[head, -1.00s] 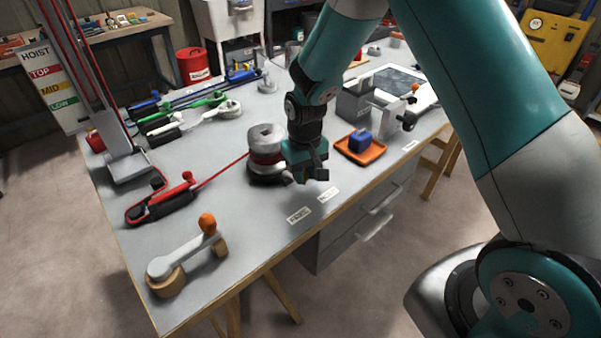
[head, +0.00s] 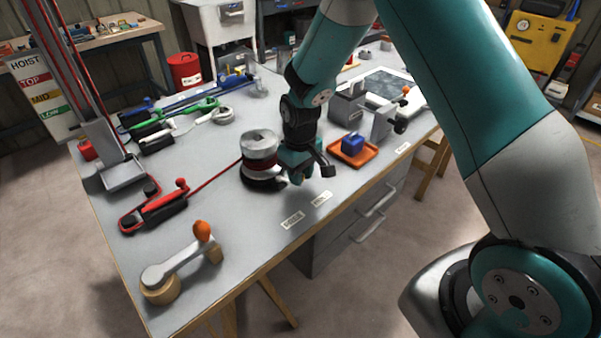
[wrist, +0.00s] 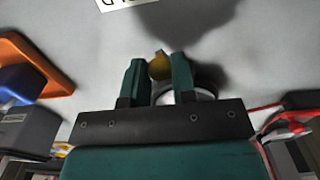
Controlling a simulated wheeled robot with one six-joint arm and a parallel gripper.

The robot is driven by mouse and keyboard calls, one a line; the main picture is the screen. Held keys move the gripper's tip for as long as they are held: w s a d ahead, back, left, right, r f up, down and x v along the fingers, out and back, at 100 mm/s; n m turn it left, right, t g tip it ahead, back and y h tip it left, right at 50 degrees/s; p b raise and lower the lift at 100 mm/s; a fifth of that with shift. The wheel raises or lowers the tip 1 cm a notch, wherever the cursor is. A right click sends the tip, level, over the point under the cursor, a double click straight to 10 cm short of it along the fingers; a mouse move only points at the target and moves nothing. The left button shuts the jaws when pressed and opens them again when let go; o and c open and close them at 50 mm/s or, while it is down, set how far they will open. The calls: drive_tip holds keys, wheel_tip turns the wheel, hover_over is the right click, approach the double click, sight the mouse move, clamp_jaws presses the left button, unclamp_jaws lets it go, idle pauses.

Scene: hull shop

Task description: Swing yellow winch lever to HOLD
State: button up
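The winch (head: 259,150) is a silver drum wound with red rope, on a dark base on the grey bench. In the wrist view a yellow lever end (wrist: 160,66) shows at the gap between my two teal fingertips; I see no clear grip on it. The lever is hidden behind my gripper in the head view. My gripper (head: 311,174) is open, pointing down just right of the winch. The FREE label (head: 292,219) and the HOLD label (head: 321,199) lie near the bench's front edge. Part of a label (wrist: 122,3) also shows in the wrist view.
An orange tray (head: 366,157) with a blue block (head: 352,143) lies to the right. A grey lever with an orange knob (head: 202,231) stands at the front left. A red clutch-like fitting (head: 158,207) and the hoist board (head: 40,92) are at the left.

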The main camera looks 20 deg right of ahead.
drive_tip(key=o, duration=0.4)
drive_tip(key=shift+w, duration=0.1)
drive_tip(key=shift+r, duration=0.1)
wheel_tip(320, 180, up, 17)
drive_tip(key=shift+r+b, duration=0.15)
drive_tip(key=shift+b, duration=0.2)
drive_tip(key=s+a+r+n+y, duration=0.1)
drive_tip(key=s+a+r, duration=0.1)
drive_tip(key=s, duration=0.6)
drive_tip(key=s+a+r+n+y, duration=0.1)
drive_tip(key=s+a, duration=0.3)
drive_tip(key=s, duration=0.5)
drive_tip(key=s+a+r+n+y, duration=0.1)
drive_tip(key=s+a+r+y, duration=0.1)
drive_tip(key=s, duration=0.7)
drive_tip(key=shift+s+a+r, duration=0.15)
drive_tip(key=shift+a+r, duration=0.25)
drive_tip(key=shift+a, duration=0.15)
